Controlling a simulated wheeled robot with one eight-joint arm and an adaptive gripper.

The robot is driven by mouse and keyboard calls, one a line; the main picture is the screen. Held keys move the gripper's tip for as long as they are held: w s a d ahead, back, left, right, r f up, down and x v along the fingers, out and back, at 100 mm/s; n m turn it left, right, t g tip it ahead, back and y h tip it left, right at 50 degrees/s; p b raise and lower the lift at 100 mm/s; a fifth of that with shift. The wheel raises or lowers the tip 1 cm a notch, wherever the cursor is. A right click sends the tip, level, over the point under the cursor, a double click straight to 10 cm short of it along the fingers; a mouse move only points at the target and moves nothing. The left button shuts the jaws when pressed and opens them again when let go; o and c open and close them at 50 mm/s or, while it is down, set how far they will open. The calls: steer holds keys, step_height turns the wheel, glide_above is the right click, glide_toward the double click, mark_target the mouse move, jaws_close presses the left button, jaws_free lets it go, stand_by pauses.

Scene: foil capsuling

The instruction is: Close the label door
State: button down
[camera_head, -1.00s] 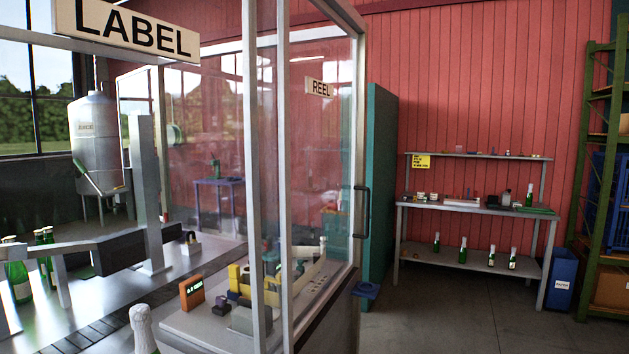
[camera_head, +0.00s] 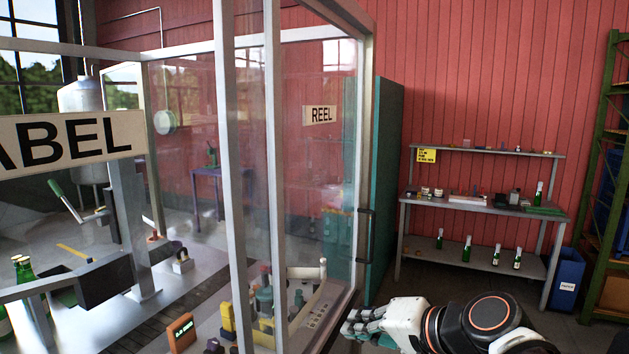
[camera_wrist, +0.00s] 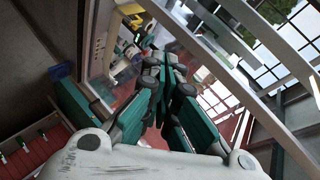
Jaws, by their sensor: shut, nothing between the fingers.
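The white LABEL sign (camera_head: 68,138) hangs at the left in the head view. Beside it stand clear panels in pale metal frames, with two close uprights; one is the nearer upright (camera_head: 231,180). I cannot tell which panel is the label door. A dark handle (camera_head: 365,236) is on the right end post, beside the panel with the REEL sign (camera_head: 321,115). My gripper (camera_head: 352,323) is at the lower right, just right of the glass and below the handle. It is shut and empty. Its fingers (camera_wrist: 167,85) also show together in the wrist view, with the framed glass beyond.
Inside the enclosure are an orange display box (camera_head: 180,332), bottles and small machine parts. A grey shelf bench (camera_head: 480,207) with bottles stands against the red wall. A blue bin (camera_head: 565,279) and a green rack (camera_head: 603,150) are at the right. Floor shows before the bench.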

steer(key=w+a+r+m+t+y+p, duration=0.1)
steer(key=w+r+m+t+y+p, duration=0.1)
steer(key=w+r+p, duration=0.5)
steer(key=w+a+r+m+t+y+p, duration=0.1)
steer(key=w+r+m+y+p, duration=0.15)
steer(key=r, duration=0.85)
steer(key=p+x, duration=0.2)
steer(key=x, duration=0.9)
steer(key=shift+w+d, duration=0.1)
steer(key=shift+w, duration=0.05)
steer(key=s, duration=0.2)
steer(key=s+a+p, duration=0.1)
steer(key=s, duration=0.1)
steer(key=shift+a, duration=0.1)
